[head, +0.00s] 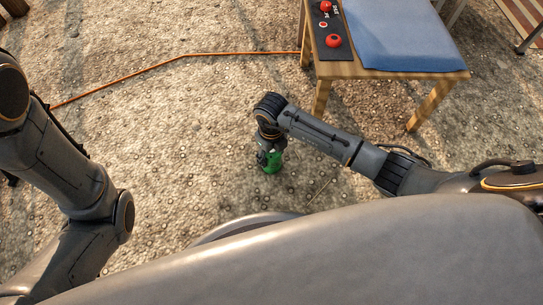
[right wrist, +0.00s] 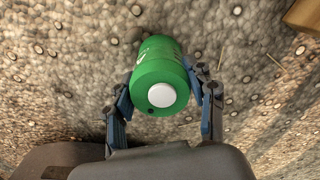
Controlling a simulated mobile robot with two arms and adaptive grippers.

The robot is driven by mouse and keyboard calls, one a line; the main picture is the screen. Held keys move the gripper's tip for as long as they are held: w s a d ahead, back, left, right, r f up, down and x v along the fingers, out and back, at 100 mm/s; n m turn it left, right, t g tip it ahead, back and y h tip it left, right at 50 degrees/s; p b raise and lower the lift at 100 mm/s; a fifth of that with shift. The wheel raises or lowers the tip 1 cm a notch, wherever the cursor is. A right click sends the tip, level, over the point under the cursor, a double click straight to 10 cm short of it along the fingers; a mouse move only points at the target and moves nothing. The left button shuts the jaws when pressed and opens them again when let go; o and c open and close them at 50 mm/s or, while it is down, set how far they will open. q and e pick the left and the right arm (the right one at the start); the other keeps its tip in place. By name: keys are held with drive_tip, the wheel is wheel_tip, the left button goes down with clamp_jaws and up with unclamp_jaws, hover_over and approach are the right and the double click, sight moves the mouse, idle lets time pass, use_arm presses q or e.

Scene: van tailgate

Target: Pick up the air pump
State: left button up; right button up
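The air pump is most likely the green cylinder (head: 271,162) in the middle of the head view, at the end of my right arm. In the right wrist view the green cylinder (right wrist: 160,75) shows a round white cap on its near end and faint white print on its side. My right gripper (head: 268,150) has a finger on each side of it; in the right wrist view the fingers (right wrist: 160,92) appear to touch its sides. I cannot tell whether it rests on the ground or hangs above it. My left arm is at the left; its gripper is out of view.
A wooden table (head: 390,70) with a blue cloth (head: 400,35) stands at the top right. A black strip (head: 330,45) with red items lies on its left side. An orange cable (head: 180,58) runs over the pebbly ground to the table. The ground left of the cylinder is clear.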

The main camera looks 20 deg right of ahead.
drive_tip(key=c, duration=0.6)
drive_tip(key=shift+r, duration=0.1)
